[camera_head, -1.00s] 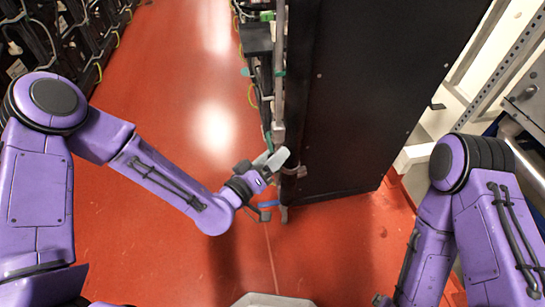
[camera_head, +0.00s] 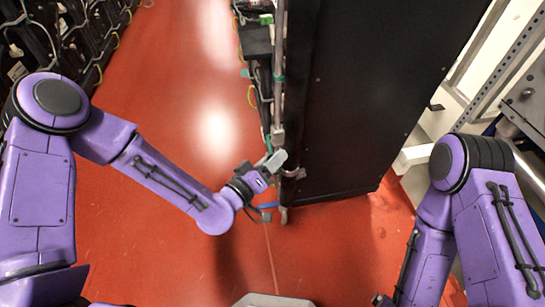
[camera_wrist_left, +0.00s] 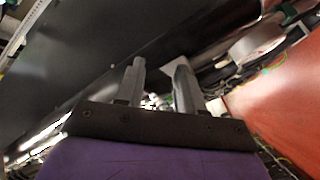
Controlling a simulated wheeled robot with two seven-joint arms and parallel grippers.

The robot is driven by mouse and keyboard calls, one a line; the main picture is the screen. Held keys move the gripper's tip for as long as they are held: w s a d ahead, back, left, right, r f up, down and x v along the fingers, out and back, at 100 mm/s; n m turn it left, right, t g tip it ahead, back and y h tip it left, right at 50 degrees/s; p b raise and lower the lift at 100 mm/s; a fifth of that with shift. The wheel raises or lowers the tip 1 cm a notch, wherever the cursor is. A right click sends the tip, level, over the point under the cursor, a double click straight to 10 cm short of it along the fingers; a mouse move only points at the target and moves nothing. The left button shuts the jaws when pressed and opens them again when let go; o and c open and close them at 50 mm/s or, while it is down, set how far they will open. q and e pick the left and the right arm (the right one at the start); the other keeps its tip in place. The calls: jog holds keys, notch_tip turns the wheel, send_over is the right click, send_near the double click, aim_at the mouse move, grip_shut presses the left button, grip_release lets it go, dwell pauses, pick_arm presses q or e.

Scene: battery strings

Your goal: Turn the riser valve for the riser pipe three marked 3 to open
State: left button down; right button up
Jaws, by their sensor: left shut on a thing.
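My left gripper (camera_head: 274,162) is at the near edge of the tall black cabinet, against a thin metal riser pipe (camera_head: 279,95) that runs along that edge. In the left wrist view its two grey fingers (camera_wrist_left: 160,82) stand a little apart, with small pale parts between and beyond their tips. The fingers are shut on what appears to be the riser valve's handle; the gripper largely hides it. A blue lever-like part (camera_head: 267,205) shows just below the gripper. The mark 3 is not legible. My right arm hangs at the right; its gripper is out of view.
The black cabinet (camera_head: 350,100) stands just right of the left gripper. Cables and battery units (camera_head: 258,45) line its left side. More black racks (camera_head: 40,40) are at the far left. The red floor (camera_head: 170,240) between is clear. Metal shelving (camera_head: 510,65) stands at the right.

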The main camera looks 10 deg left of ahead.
aim_at(271, 153)
pick_arm(q)
jog(key=r+n+g+p, duration=0.1)
jog(key=p, duration=0.2)
jog(key=w+r+n+g+p, duration=0.1)
jog(key=r+p, duration=0.1)
jog(key=p, duration=0.1)
jog(key=r+n+y+p, duration=0.1)
jog(key=p, duration=0.2)
jog(key=shift+w+a+r+g+p, duration=0.2)
jog(key=shift+a+r+g+p, duration=0.05)
jog(key=shift+r+g+p, duration=0.15)
jog(key=shift+w+a+r+n+g+p, duration=0.1)
jog(key=shift+w+r+n+g+p, duration=0.35)
jog(key=shift+p, duration=0.7)
jog(key=shift+f, duration=0.25)
jog(key=c, duration=0.8)
grip_release()
jog(key=shift+s, duration=0.1)
jog(key=shift+s+f+g, duration=0.1)
jog(key=shift+g, duration=0.15)
jog(key=v, duration=1)
jog(key=shift+s+p, duration=0.25)
jog(key=shift+p, duration=0.05)
